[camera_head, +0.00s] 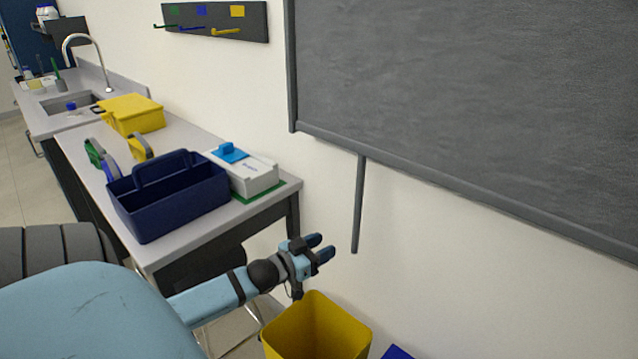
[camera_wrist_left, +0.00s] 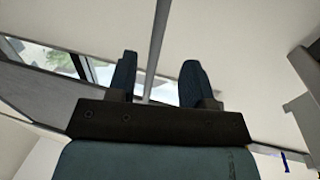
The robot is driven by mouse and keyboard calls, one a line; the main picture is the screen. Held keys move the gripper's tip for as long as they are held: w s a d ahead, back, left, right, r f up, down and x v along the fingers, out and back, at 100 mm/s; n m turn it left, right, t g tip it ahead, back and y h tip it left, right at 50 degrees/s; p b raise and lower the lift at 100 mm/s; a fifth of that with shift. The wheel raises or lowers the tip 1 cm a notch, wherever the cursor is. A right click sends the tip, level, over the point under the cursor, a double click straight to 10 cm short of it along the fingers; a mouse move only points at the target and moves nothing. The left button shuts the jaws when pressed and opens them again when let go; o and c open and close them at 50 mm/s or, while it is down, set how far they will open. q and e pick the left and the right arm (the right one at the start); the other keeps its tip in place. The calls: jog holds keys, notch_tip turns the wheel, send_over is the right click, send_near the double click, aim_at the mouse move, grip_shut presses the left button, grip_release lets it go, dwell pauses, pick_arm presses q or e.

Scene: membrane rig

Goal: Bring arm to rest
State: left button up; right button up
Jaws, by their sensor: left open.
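My left arm comes in from the left in the head view, and its gripper (camera_head: 320,248) is held in the air, above and behind the rim of a yellow bin. The gripper is to the right of the table's end and apart from it. Its two fingers are spread with nothing between them. In the left wrist view the two dark fingers (camera_wrist_left: 158,82) also stand apart, with a thin grey rod (camera_wrist_left: 158,45) showing beyond the gap. My right gripper is not in view.
A dark blue caddy (camera_head: 170,205) and a white box (camera_head: 243,175) with a blue top stand on the table (camera_head: 190,240). A yellow case (camera_head: 135,115) stands farther back. The yellow bin (camera_head: 318,325) stands below the gripper. A grey board (camera_head: 470,90) hangs on the wall.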

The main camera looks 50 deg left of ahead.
pick_arm(q)
jog(key=shift+s, duration=0.25)
dwell(0.4)
jog(key=s+d+f+g+h, duration=0.15)
jog(key=s+d+f, duration=0.35)
jog(key=d, duration=0.5)
jog(key=s+d+f+m+g, duration=0.1)
jog(key=s+d+f+g, duration=0.3)
jog(key=d, duration=0.6)
jog(key=s+d+f+g, duration=0.2)
jog(key=s+d+f, duration=0.4)
jog(key=d, duration=0.4)
notch_tip(320, 180, up, 15)
jog(key=s+m+p, duration=0.1)
jog(key=p, duration=1.7)
jog(key=shift+s+a, duration=0.2)
jog(key=shift+a, duration=0.2)
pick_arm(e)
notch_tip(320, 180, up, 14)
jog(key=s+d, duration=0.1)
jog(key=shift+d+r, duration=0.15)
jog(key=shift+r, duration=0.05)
